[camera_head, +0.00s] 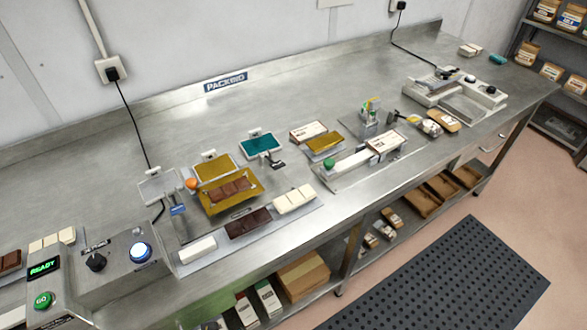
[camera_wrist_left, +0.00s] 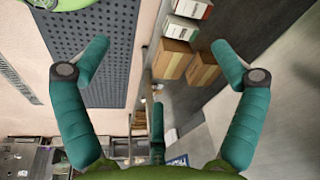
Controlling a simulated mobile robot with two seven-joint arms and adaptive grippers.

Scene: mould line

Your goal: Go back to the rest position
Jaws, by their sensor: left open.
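My left gripper (camera_wrist_left: 157,65) shows in the left wrist view with its two teal fingers spread wide. Nothing is between the fingertips. It hangs clear of the bench, with the floor and the shelf under the bench behind it. Neither gripper shows in the head view. My right gripper is in neither view.
A steel bench (camera_head: 330,90) runs across the head view. On it are a control box (camera_head: 120,262), a gold tray (camera_head: 245,203) with a chocolate bar, several bars and a sealing machine (camera_head: 455,95). A black mat (camera_head: 440,285) lies on the floor. Cartons (camera_wrist_left: 172,60) stand below the bench.

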